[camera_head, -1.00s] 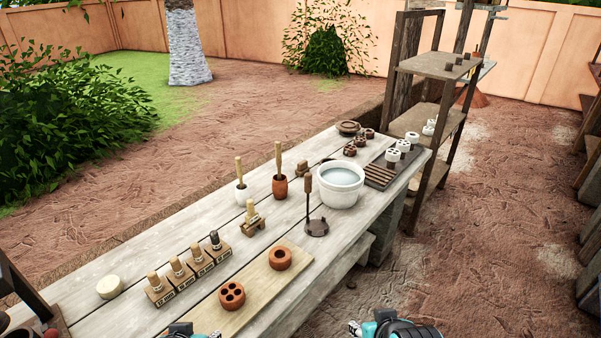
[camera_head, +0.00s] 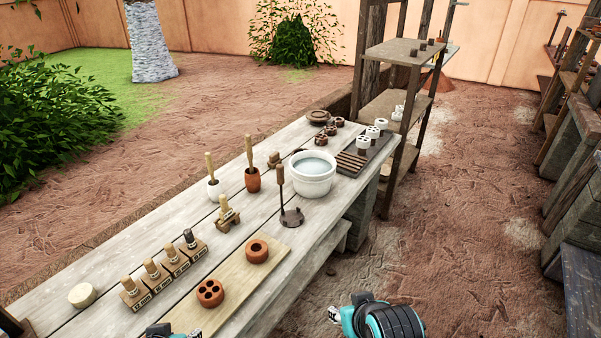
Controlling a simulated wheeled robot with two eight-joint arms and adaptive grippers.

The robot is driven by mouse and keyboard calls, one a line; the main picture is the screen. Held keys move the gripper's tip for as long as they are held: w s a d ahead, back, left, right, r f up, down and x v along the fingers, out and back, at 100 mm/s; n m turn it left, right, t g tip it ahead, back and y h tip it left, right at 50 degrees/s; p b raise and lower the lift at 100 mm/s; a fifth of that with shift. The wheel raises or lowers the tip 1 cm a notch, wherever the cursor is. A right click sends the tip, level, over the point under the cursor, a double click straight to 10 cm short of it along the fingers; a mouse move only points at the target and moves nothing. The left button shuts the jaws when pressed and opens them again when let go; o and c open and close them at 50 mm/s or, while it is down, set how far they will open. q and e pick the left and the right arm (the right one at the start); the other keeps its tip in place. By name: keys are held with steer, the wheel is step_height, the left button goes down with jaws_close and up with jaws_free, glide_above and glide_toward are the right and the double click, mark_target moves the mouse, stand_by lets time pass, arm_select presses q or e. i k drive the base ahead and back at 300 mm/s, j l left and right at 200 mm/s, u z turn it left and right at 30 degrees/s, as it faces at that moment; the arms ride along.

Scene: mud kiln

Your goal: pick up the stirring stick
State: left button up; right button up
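Two upright sticks could be the stirring stick; I cannot tell which. One light wooden stick (camera_head: 249,150) stands in a small terracotta pot (camera_head: 253,181). My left gripper (camera_head: 172,332) barely shows at the bottom edge, well in front of the pots. My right gripper (camera_head: 338,314) is at the bottom, right of the table, far from both sticks. Neither gripper appears to touch anything, and their finger openings are not clear.
A white bucket of water (camera_head: 313,173) and a dark stand (camera_head: 291,214) with an upright handle are right of the pots. Wooden blocks with pegs (camera_head: 163,275) and a board (camera_head: 222,299) with terracotta pieces lie nearer. A shelf rack (camera_head: 392,105) stands behind. Open ground is at right.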

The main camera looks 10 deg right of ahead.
mark_target(247, 137)
steer(key=i+l+u, duration=0.1)
steer(key=i+l, duration=0.15)
steer(key=l, duration=0.15)
steer(key=i+l, duration=0.2)
steer(key=l, duration=0.15)
steer(key=i+l+u, duration=0.15)
steer(key=l, duration=0.25)
steer(key=i+l, duration=0.3)
steer(key=l, duration=0.15)
steer(key=u, duration=0.05)
